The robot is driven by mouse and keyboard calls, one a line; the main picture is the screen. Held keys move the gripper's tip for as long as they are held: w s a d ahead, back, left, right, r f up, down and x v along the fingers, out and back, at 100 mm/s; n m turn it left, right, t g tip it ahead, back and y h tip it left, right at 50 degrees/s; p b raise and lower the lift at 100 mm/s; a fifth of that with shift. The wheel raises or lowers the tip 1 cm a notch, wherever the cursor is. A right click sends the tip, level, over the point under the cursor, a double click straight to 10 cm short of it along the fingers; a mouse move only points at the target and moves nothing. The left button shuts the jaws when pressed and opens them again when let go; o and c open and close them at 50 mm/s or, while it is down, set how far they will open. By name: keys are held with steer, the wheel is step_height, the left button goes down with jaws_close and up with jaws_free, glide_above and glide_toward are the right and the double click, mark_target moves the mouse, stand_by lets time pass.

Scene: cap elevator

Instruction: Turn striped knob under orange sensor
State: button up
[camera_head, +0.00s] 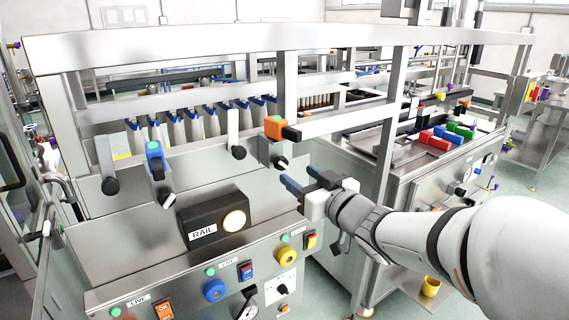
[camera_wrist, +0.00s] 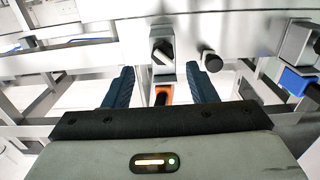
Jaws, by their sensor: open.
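The orange sensor (camera_head: 275,127) with a black side part sits on the grey panel, left of the rail post. Under it is a black knob (camera_head: 281,162) with a white stripe, on a small metal block. My gripper (camera_head: 297,174) is open and empty just right of and below this knob, its dark blue fingers pointing at the panel. In the wrist view the striped knob (camera_wrist: 162,50) lies ahead of the gap between the fingers (camera_wrist: 160,70), apart from them, its white stripe tilted. The orange sensor (camera_wrist: 162,92) shows partly between the fingers, cut off by the gripper body.
A blue sensor (camera_head: 154,150) and black round ends of grey levers (camera_head: 238,152) sit left on the panel. A RAIL box with a lit lamp (camera_head: 234,220) stands below. A metal frame post (camera_head: 390,115) rises behind my arm.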

mark_target(286, 167)
steer(key=shift+w+a, duration=0.25)
steer(key=shift+a, duration=0.1)
steer(key=x, duration=0.7)
steer(key=shift+r+p, duration=0.1)
steer(key=shift+p, duration=0.3)
